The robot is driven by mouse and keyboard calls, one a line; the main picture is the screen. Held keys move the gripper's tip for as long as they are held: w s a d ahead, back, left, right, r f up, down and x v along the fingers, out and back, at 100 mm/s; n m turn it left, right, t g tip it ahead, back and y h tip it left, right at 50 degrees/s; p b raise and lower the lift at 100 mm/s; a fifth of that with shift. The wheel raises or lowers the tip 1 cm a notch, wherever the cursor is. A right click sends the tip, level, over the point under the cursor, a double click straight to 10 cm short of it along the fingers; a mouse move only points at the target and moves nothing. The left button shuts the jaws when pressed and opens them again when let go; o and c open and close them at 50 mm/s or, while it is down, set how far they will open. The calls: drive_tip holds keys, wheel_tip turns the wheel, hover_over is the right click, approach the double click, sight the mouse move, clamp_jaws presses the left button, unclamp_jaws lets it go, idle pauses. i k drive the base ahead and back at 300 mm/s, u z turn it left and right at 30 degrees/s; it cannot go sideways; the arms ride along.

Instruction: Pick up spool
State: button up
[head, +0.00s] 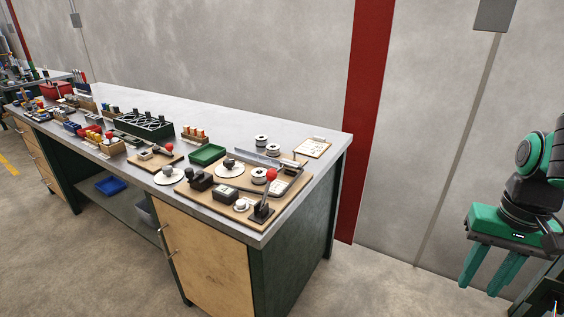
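Several small white spools with dark centres are on the grey workbench (208,107), near its right end. One spool (261,139) and another spool (273,150) stand close together toward the back. A third spool (259,176) sits on the wooden board nearer the front. Which one the task means cannot be told. My gripper (478,288) is at the far right of the head view, well away from the bench. Its two green fingers point down, apart, with nothing between them.
A green tray (207,154), a black rack (143,125) and a clipboard (313,148) are nearby. Open floor lies between the bench and my arm.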

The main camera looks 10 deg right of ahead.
sight(257, 179)
drive_tip(key=u, duration=0.15)
drive_tip(key=i, duration=1.05)
drive_tip(key=u, duration=0.4)
